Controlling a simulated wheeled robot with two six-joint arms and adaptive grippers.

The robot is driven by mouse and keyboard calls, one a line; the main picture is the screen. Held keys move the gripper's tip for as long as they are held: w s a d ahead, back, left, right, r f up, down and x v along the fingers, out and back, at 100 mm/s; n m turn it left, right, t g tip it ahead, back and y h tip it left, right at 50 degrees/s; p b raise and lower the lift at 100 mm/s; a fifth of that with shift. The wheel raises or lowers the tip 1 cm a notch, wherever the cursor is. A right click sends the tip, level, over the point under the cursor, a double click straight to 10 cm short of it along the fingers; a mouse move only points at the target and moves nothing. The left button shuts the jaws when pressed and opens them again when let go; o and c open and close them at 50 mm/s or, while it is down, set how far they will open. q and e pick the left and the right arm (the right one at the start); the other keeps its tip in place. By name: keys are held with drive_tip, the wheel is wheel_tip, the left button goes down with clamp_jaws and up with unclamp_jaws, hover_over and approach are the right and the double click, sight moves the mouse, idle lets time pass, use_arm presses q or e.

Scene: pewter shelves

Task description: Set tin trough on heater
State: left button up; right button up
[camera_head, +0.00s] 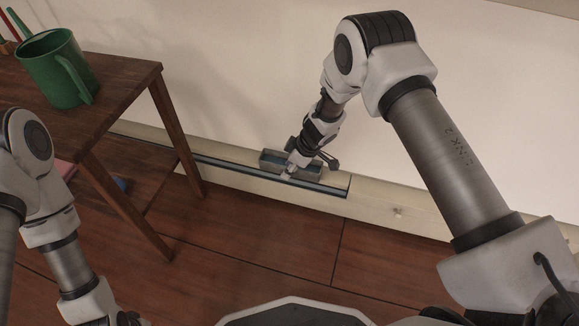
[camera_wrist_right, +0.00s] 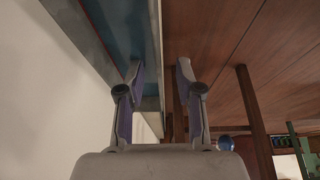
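The tin trough (camera_head: 270,158), a small grey open box, sits at the right end of the long low heater (camera_head: 230,169) along the wall. It appears to rest on the heater's dark top. My right gripper (camera_head: 289,176) is at the trough's front side, partly hiding it. In the right wrist view my two fingers (camera_wrist_right: 161,73) are apart. A grey wall (camera_wrist_right: 155,40) of a blue-lined channel, apparently the trough, runs between them, with a gap to the right finger. My left arm enters at the left; its fingers are out of frame.
The wooden floor (camera_head: 270,240) before the heater is clear.

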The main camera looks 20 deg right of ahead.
drive_tip(key=v, duration=1.2)
drive_tip(key=shift+w, duration=0.1)
